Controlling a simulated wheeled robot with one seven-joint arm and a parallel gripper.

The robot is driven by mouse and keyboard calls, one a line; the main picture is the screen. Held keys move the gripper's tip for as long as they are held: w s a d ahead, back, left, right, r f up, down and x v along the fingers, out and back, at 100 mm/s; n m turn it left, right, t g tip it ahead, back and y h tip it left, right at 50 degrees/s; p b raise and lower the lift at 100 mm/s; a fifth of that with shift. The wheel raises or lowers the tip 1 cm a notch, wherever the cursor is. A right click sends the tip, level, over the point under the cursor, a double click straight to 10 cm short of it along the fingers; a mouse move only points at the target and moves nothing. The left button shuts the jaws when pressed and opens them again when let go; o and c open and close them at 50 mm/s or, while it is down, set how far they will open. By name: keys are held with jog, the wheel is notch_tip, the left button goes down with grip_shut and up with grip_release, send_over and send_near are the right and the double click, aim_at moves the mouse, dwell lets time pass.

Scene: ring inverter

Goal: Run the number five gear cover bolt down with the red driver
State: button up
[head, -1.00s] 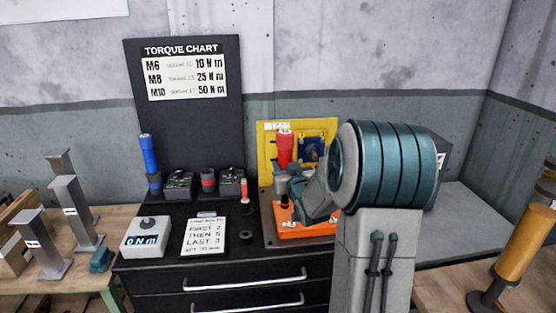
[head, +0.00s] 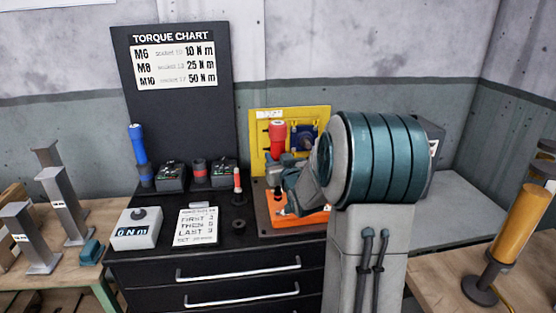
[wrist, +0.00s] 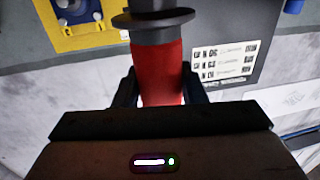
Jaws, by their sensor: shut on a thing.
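The red driver (head: 277,138) stands roughly upright in front of the yellow panel in the head view. My gripper is shut on its red handle (wrist: 160,72), which passes between the two fingers in the wrist view. A dark collar (wrist: 154,20) shows on the driver at the top of that view. The blue gear unit (head: 304,138) is on the yellow panel, partly behind my arm. The driver's lower end is hidden by my wrist. The number five bolt cannot be made out, nor whether the driver touches it.
An orange plate (head: 300,222) lies below my wrist. A blue driver (head: 138,146), battery-like dark blocks (head: 171,176), a small red-handled tool (head: 237,180), a torque readout (head: 137,229) and an order card (head: 197,227) share the black cabinet top. A torque chart (head: 175,67) stands behind.

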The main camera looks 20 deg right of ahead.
jog(key=shift+f+b, duration=2.4)
jog(key=shift+b, duration=0.15)
jog(key=shift+r+p, duration=0.3)
jog(key=shift+r, duration=0.05)
jog(key=shift+b, duration=0.4)
jog(key=shift+s+f+b, duration=0.1)
jog(key=shift+f+b, duration=1.25)
jog(key=shift+b, duration=0.15)
jog(key=shift+r, duration=0.1)
dwell(0.7)
jog(key=shift+r+p, duration=1.35)
jog(key=shift+r, duration=1.3)
